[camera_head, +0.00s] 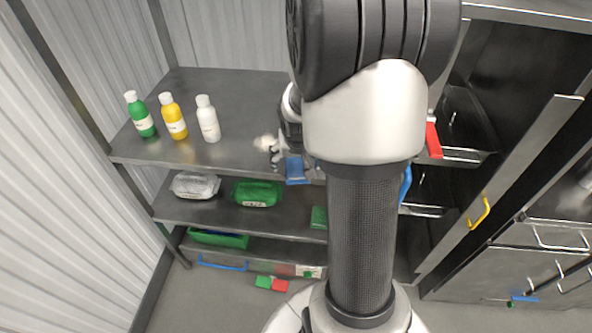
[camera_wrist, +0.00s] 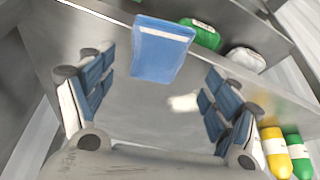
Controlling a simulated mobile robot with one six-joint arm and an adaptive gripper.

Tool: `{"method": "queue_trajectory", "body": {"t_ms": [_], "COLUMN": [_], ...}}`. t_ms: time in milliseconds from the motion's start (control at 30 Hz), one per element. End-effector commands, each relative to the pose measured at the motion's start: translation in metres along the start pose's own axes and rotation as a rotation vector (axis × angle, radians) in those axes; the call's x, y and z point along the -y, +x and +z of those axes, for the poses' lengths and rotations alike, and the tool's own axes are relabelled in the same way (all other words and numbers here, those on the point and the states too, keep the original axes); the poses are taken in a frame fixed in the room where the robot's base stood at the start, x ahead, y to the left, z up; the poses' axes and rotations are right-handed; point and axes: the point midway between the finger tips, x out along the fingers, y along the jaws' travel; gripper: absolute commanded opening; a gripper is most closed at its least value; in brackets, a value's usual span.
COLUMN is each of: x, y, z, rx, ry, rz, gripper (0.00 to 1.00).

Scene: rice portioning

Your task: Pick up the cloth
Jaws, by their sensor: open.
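The blue cloth (camera_head: 296,170) lies at the front edge of the upper metal shelf and appears to hang over it. In the wrist view the cloth (camera_wrist: 160,52) is a blue rectangle with a pale strip along its top edge. My gripper (camera_head: 277,155) is just left of the cloth in the head view, partly hidden by my arm. In the wrist view my gripper (camera_wrist: 158,66) is open, with blue-padded fingers spread left and right. The cloth is between and beyond the fingertips, and nothing is held.
Green (camera_head: 140,116), yellow (camera_head: 173,118) and white (camera_head: 208,120) bottles stand on the upper shelf (camera_head: 240,100), left of my gripper. A small whitish blob (camera_wrist: 183,102) lies near the cloth. Clear (camera_head: 195,186) and green (camera_head: 257,193) packs lie on the shelf below.

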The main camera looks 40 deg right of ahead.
Motion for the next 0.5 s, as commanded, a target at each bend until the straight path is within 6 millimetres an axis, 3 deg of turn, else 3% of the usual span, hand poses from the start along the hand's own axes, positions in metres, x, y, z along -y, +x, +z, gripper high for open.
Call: {"method": "queue_trajectory", "body": {"t_ms": [233,500], "x": [-0.004,-0.004], "y": [0.040,0.046], "z": [0.001,-0.001], "rx": [0.003,0.001], "ry": [0.000,-0.001], "rz": [0.001,0.000], "gripper": [0.82,0.82]}}
